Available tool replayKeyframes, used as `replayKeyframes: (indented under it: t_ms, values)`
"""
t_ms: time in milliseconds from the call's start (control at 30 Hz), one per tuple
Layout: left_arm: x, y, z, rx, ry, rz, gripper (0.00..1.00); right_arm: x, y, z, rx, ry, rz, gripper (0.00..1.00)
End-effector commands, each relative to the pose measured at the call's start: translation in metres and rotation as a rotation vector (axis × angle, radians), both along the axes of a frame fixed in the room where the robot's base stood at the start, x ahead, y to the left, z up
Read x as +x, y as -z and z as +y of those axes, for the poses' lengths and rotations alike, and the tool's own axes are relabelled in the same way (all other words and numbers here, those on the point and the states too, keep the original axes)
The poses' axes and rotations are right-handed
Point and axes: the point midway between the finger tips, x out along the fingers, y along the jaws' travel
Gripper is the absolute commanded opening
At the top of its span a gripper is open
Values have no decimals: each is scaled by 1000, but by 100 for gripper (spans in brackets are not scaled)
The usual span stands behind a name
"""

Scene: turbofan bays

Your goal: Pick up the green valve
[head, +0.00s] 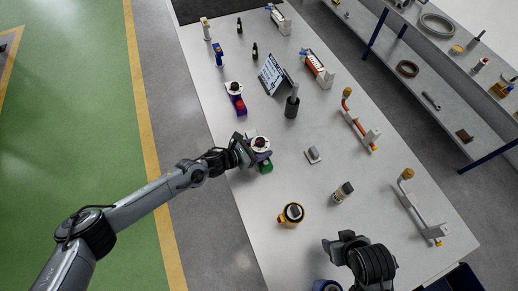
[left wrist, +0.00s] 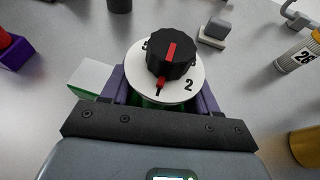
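The green valve (head: 266,167) is near the left edge of the white table. Its white dial with a black knob and red pointer (left wrist: 172,55) fills the middle of the left wrist view, and some green body shows below the dial. My left gripper (head: 259,154) is at the valve. In the left wrist view its two purple fingers (left wrist: 162,92) stand apart, one on each side of the valve. The dial hides whether they touch it. My right gripper (head: 340,243) is over the lower part of the table, away from the valve; its fingers are unclear.
A purple valve (head: 235,96) and a dark holder (head: 291,107) stand farther up. Orange-ended pipes (head: 358,125) line the right side.

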Motion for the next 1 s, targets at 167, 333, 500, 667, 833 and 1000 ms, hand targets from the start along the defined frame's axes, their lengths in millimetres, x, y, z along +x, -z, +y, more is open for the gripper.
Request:
replayKeyframes:
  t_ms: [167, 333, 500, 667, 833, 1000]
  values:
    - [0, 0, 0, 0, 0, 0, 31, 0, 0, 1, 3, 2, 0, 61]
    - [0, 0, 0, -1, 0, 1, 5, 0, 0, 2, 7, 5, 0, 61]
    - [0, -1, 0, -3, 0, -2, 4, 0, 0, 2, 9, 6, 0, 61]
    - [1, -3, 0, -2, -1, -2, 4, 0, 0, 2, 10, 6, 1, 61]
    - [1, -13, 0, -3, -1, -3, 4, 0, 0, 2, 9, 6, 0, 61]
    - [1, -37, 0, -2, 0, -5, 4, 0, 1, 2, 7, 4, 0, 61]
